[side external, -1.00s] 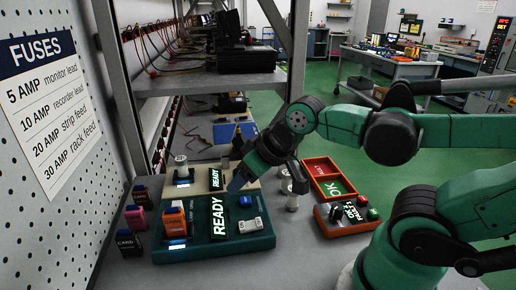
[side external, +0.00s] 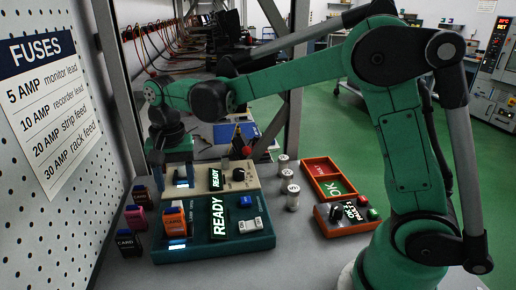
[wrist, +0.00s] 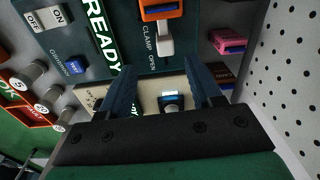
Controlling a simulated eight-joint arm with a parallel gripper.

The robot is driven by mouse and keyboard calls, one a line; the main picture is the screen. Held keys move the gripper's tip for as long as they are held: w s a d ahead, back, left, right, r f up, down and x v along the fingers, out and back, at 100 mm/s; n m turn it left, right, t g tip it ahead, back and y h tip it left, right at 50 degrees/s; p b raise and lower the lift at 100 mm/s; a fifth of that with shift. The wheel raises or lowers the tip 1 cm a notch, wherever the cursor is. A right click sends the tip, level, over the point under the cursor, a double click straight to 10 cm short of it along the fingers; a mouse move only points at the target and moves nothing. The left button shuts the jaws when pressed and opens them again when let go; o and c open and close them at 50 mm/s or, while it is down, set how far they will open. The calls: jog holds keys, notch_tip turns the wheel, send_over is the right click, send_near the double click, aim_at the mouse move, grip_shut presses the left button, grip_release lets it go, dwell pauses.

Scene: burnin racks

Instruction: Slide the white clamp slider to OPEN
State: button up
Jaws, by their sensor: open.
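My gripper (side external: 172,178) is at the left end of the beige unit behind the teal one. Its blue fingers are apart and empty in the wrist view (wrist: 160,85), pointing toward the slider, with a gap to it.
The beige unit (side external: 212,165) carries a lit READY display and knobs. A white ON switch (wrist: 48,18) sits on the teal unit. A rack post rises at left.

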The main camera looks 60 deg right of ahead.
aim_at(177, 203)
jog(key=shift+w+a+f+m, duration=0.25)
jog(key=shift+w+f+m, duration=0.1)
jog(key=shift+f, duration=3)
grip_shut()
